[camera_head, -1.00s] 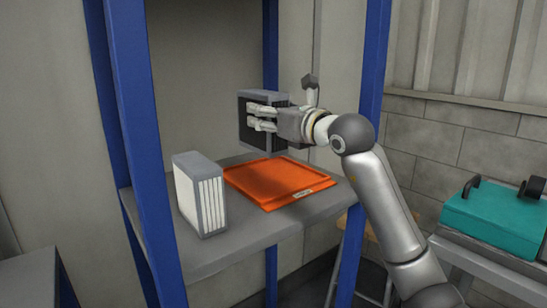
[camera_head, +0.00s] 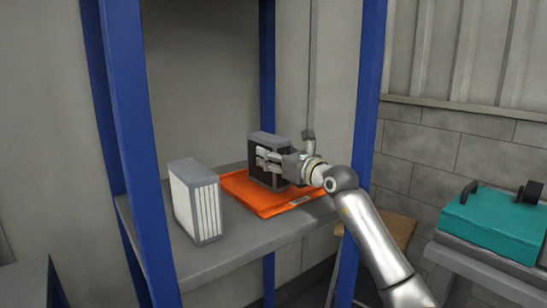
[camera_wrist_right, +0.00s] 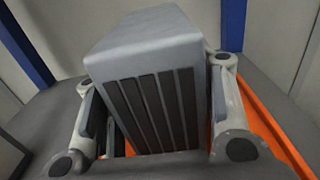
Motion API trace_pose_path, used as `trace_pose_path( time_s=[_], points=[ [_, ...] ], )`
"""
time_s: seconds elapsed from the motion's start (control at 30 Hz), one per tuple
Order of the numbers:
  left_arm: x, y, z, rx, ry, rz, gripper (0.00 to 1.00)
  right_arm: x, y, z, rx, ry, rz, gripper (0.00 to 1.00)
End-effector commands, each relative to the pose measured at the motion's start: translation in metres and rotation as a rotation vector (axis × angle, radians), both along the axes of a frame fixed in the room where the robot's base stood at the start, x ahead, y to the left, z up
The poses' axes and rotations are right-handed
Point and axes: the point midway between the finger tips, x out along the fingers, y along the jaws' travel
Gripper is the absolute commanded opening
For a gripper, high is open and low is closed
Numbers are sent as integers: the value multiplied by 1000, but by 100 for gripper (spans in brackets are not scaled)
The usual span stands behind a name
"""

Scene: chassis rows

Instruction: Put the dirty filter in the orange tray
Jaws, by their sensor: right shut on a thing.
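The dirty filter (camera_head: 262,146), a grey-framed block with dark pleats, is upright in my right gripper (camera_head: 262,160). In the right wrist view the filter (camera_wrist_right: 150,60) sits between the two fingers of the gripper (camera_wrist_right: 155,120). In the head view it is over the orange tray (camera_head: 235,190), which lies flat on the grey shelf. Whether the filter's bottom touches the tray cannot be told. Part of the tray (camera_wrist_right: 265,120) shows at the right in the wrist view. My left gripper is not in view.
A clean white filter (camera_head: 194,201) in a grey frame stands on the shelf (camera_head: 215,258), left of the tray. Blue posts (camera_head: 370,95) frame the shelf. A teal case (camera_head: 493,220) rests on a bench at the right, with a wooden stool (camera_head: 398,230) between.

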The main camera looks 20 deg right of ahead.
Motion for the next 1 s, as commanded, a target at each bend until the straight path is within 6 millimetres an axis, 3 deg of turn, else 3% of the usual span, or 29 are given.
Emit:
trace_pose_path(
  time_s=[0.27,0.3,0.47,0.87,1.0],
  points=[
    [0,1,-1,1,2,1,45,0,0,-1,1,-2,0,20],
    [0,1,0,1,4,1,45,0,0,-2,0,0,0,52],
    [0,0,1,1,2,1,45,0,0,-2,0,1,0,71],
    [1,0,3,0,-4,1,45,0,0,2,0,0,0,71],
    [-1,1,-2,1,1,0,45,-13,-5,0,0,0,0,71]
  ],
)
